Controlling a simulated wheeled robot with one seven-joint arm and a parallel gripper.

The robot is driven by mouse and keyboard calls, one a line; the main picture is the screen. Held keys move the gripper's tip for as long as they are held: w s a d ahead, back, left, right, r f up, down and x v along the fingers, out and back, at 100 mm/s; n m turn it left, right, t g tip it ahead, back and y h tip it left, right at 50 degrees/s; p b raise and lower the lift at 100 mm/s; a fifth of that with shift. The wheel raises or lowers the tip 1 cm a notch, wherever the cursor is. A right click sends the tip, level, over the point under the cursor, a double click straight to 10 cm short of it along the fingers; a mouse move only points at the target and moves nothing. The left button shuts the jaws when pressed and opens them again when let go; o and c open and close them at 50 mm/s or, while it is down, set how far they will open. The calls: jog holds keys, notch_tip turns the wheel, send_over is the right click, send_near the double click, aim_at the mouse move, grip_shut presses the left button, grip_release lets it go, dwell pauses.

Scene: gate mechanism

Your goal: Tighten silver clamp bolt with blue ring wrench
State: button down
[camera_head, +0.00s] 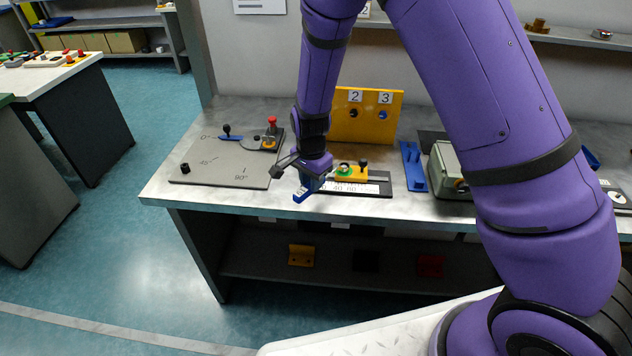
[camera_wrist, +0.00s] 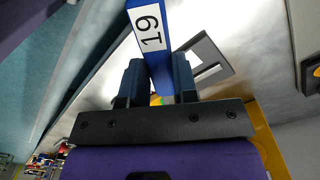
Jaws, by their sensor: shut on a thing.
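My gripper (camera_head: 306,180) is shut on a blue wrench (camera_head: 306,192), held near the front edge of the workbench. In the wrist view, the blue wrench (camera_wrist: 163,72) runs between the two dark fingers (camera_wrist: 157,78) and carries a white "19" label. Its far end is out of that view, so its ring does not show there. Beside the gripper in the head view is a yellow slide block (camera_head: 352,175) with a green ring and a black knob, on a scaled rail. I cannot make out the silver clamp bolt.
A grey angle plate (camera_head: 215,166) lies at the bench's left, with a blue lever (camera_head: 232,137) and a red-knobbed clamp (camera_head: 272,124). A yellow panel (camera_head: 372,102) numbered 2 and 3 stands behind. A blue holder (camera_head: 412,167) and a grey-green box (camera_head: 446,172) stand right.

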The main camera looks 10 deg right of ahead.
jog(key=shift+r, duration=3.1)
